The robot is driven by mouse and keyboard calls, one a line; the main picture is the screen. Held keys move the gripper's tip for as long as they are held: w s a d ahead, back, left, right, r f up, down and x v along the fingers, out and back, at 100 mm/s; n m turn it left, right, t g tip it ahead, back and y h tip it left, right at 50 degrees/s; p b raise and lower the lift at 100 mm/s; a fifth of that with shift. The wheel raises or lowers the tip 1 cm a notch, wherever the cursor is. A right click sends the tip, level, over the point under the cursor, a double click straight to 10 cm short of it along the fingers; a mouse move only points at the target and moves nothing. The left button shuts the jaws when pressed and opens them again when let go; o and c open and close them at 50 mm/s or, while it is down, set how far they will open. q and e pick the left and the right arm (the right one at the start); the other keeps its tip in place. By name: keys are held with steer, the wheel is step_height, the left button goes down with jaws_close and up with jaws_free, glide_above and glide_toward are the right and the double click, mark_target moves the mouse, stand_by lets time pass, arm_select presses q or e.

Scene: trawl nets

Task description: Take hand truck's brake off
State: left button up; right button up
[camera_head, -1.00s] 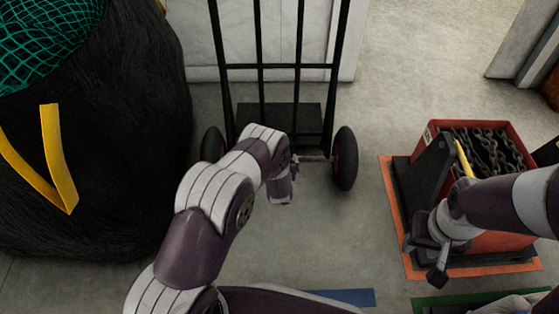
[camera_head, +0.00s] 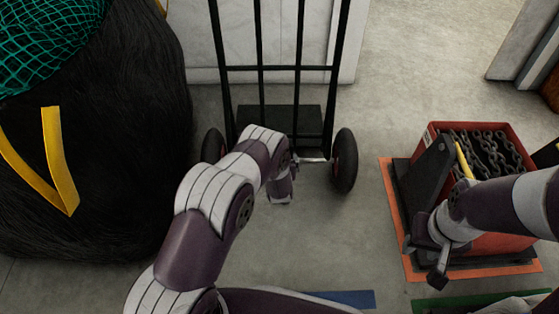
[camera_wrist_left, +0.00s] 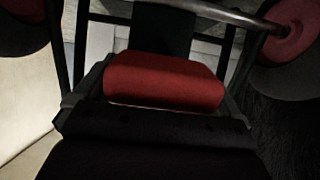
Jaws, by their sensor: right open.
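The black hand truck (camera_head: 277,67) stands upright against a pale wall panel, with a black wheel (camera_head: 344,160) on its right. In the left wrist view a red padded block (camera_wrist_left: 163,82), which looks like the brake pedal, sits close in front on a dark bracket between the truck's wheels. My left arm's wrist (camera_head: 281,186) is low in front of the truck's base; its fingers cannot be made out, and a dark shape fills the bottom of the wrist view. My right gripper (camera_head: 430,262) is open and empty beside the red crate.
A red crate (camera_head: 481,244) of dark chains stands on an orange-edged floor mark at right. A large black net bundle (camera_head: 125,130) with yellow straps and green netting (camera_head: 50,35) fills the left. Blue (camera_head: 345,298) and green floor marks lie in front. Floor right of the truck is clear.

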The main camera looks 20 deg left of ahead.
arm_select(q)
steer(key=p+v, duration=0.7)
steer(key=v, duration=0.5)
steer(key=shift+s+r, duration=0.25)
steer(key=shift+r, duration=0.1)
